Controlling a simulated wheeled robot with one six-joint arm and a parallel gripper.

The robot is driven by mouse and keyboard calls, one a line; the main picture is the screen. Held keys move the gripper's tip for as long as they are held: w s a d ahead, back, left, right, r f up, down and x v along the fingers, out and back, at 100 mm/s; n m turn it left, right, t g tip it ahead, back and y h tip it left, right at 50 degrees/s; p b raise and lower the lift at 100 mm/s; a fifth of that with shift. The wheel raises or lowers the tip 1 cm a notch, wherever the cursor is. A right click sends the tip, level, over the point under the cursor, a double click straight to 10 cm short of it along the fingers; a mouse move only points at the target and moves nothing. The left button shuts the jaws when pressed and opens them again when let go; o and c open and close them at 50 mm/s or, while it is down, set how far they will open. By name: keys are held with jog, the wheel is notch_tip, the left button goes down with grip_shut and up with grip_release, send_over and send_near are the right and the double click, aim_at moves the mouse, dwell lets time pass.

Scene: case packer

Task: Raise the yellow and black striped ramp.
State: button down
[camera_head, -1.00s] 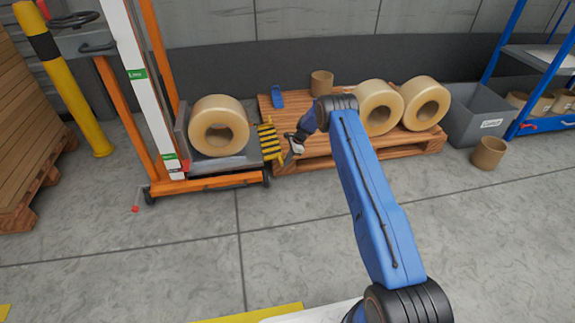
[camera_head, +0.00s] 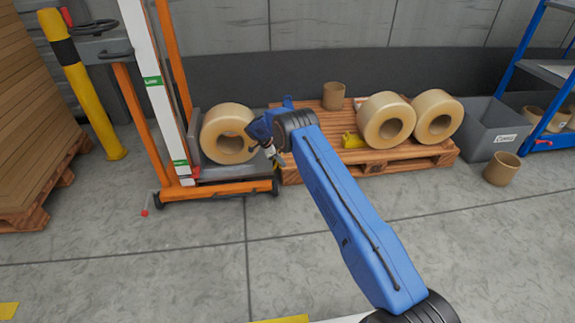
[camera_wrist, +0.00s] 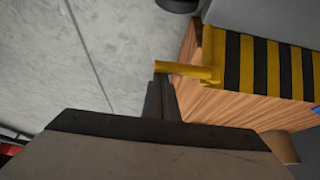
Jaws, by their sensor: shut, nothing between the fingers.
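The yellow and black striped ramp (camera_wrist: 262,66) fills the upper right of the wrist view. A yellow bar (camera_wrist: 190,70) sticks out from its left side. My gripper (camera_wrist: 160,85) is shut and empty, with its fingertips right by the free end of this bar; I cannot tell if they touch it. In the head view my gripper (camera_head: 275,160) is at the gap between the lift's platform and the pallet, and my arm hides the ramp there.
An orange lift (camera_head: 215,190) carries a tan roll (camera_head: 228,133). A grey bin (camera_head: 490,130) stands right. The front floor is clear.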

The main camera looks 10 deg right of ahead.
jog(key=shift+h, duration=0.6)
jog(key=shift+a+r, duration=0.15)
jog(key=shift+a, duration=1)
jog(key=shift+a+r, duration=0.15)
jog(key=shift+a, duration=1)
